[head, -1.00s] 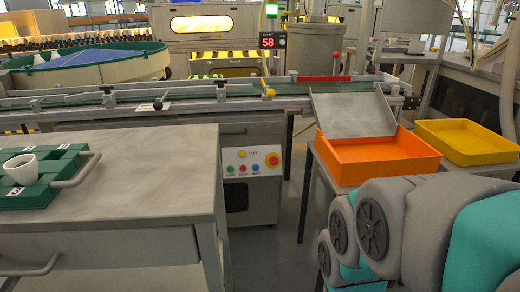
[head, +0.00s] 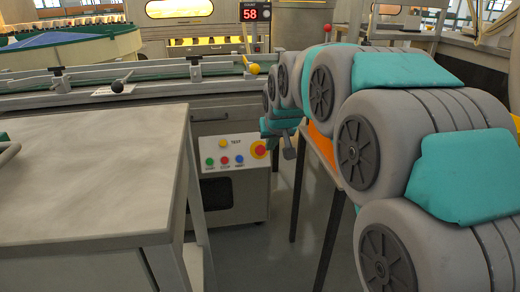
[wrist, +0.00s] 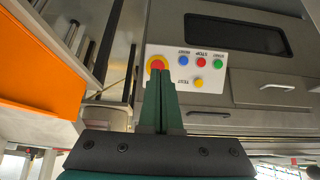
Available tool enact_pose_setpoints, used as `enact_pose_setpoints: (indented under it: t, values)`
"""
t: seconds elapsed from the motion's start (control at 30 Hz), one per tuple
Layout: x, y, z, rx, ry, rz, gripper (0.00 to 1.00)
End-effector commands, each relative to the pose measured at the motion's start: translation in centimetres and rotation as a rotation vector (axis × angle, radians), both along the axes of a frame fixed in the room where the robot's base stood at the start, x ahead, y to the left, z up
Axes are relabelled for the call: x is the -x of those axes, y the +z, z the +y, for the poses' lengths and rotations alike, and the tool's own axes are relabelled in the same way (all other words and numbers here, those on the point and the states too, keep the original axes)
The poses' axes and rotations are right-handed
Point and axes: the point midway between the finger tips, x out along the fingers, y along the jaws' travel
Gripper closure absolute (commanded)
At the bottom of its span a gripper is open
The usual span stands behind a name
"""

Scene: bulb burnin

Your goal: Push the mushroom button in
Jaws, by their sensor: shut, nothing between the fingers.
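The red mushroom button on its yellow surround (head: 259,149) sits at the right end of a white control panel (head: 224,153) on the front of the conveyor's cabinet. In the wrist view, the panel appears upside down, and the mushroom button (wrist: 156,64) is at its left end. My gripper (wrist: 160,72) is shut and empty. Its fingertips overlap the lower right of the button in that picture; whether they touch it I cannot tell. In the head view my arm reaches in from the right, with its end just right of the button.
Small green, red and blue buttons and a yellow test button (head: 223,143) share the panel. A grey table (head: 95,170) stands at the left. An orange tray (wrist: 40,65) is beside the gripper. Open floor lies between table and tray stand. A counter (head: 255,12) reads 58.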

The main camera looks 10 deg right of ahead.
Motion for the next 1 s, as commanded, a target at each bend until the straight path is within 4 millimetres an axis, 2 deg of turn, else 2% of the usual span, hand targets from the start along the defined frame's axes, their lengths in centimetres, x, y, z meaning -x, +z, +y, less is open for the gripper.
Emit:
enact_pose_setpoints:
  t: [0.03,0.1,0.2,0.63,0.77,1.0]
  values:
    - [-1.0,-0.1,0.0,0.000,0.000,-0.019,1.00]
    - [-1.9,0.3,0.0,0.000,0.000,-0.038,1.00]
    - [-2.5,0.5,0.0,0.000,0.000,-0.052,1.00]
    - [-2.8,0.2,0.0,-0.001,-0.001,-0.053,1.00]
    - [-3.7,-1.0,0.0,-0.001,-0.001,-0.052,1.00]
    - [-6.5,-4.5,0.0,-0.001,-0.001,-0.048,1.00]
